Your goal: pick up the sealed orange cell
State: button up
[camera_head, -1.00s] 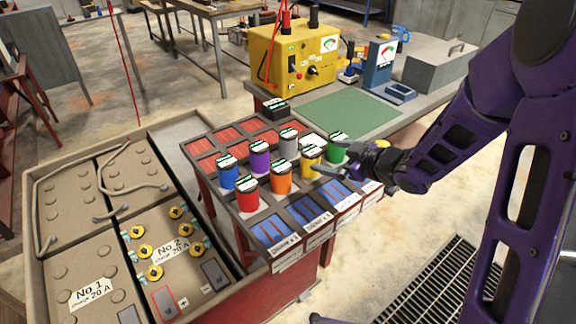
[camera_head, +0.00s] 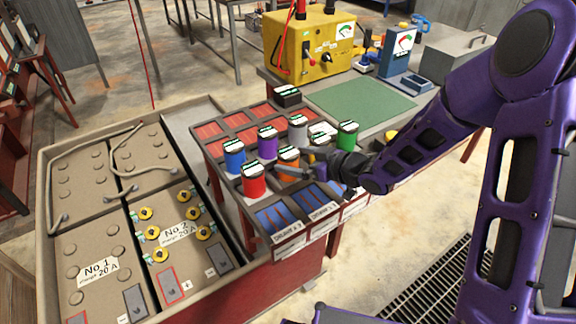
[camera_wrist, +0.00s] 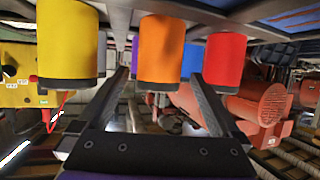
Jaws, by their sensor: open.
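The orange cell (camera_head: 288,158) stands upright in the rack, behind and right of the red cell (camera_head: 253,183). Its top carries a white and green label. My gripper (camera_head: 298,163) is at the rack with its fingers spread, and it partly covers the orange cell. In the wrist view, which looks upside down, the orange cell (camera_wrist: 160,48) sits in the gap between the open fingers (camera_wrist: 160,80). Neither finger clearly touches it. The yellow cell (camera_wrist: 68,40) and red cell (camera_wrist: 224,58) flank it there.
A blue cell (camera_head: 234,160), a purple cell (camera_head: 268,142), a grey cell (camera_head: 298,130) and a green cell (camera_head: 347,135) stand close by. A large battery case (camera_head: 50,180) lies left. The bench with a green mat (camera_head: 360,103) and yellow charger (camera_head: 312,45) is behind.

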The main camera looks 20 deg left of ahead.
jog(key=shift+b+x, duration=0.35)
jog(key=shift+x, duration=2.75)
jog(key=shift+w+d+f, duration=0.1)
jog(key=shift+f, duration=0.05)
jog(key=shift+c, duration=0.3)
grip_shut()
